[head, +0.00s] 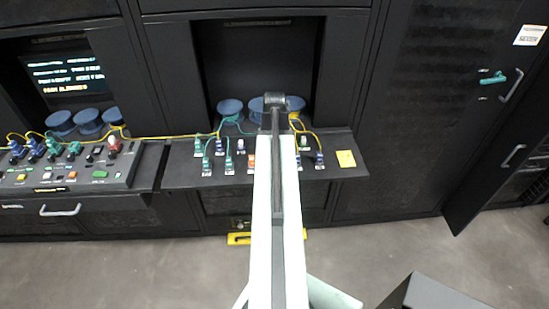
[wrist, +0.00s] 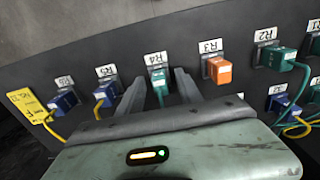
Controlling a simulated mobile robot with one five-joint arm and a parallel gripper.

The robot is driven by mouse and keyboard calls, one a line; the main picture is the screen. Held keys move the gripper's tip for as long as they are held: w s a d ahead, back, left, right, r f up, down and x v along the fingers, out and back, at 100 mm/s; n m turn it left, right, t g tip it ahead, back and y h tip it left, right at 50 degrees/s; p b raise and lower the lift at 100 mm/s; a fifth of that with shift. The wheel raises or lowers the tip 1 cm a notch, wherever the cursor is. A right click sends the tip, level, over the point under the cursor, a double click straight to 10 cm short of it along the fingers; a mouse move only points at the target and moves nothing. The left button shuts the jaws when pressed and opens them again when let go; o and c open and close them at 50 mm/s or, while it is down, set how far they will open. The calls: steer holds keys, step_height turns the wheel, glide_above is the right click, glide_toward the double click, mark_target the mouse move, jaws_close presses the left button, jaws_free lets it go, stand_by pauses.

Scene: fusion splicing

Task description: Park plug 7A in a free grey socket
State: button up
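A teal plug (wrist: 159,77) with a green cable sits in the socket marked R4 in the wrist view. My gripper (wrist: 159,82) is open, one finger on each side of this plug, with a gap showing on both sides. I cannot read which plug is 7A. The R3 socket holds an orange plug (wrist: 218,70), R2 a teal plug (wrist: 279,58), and R5 and R6 hold blue plugs (wrist: 106,94) (wrist: 64,101). In the head view my arm covers the R4 plug. I cannot make out a free grey socket.
The sockets stand on a dark sloping shelf (head: 180,180) with a yellow note (head: 345,158) at its right end. Blue spools (head: 230,107) sit behind. Yellow and green cables run over the shelf. A control panel (head: 75,177) is at left. A cabinet door (head: 490,150) stands open at right.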

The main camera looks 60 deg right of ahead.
step_height(320, 180, up, 8)
steer(key=p, duration=0.8)
steer(key=shift+f, duration=0.1)
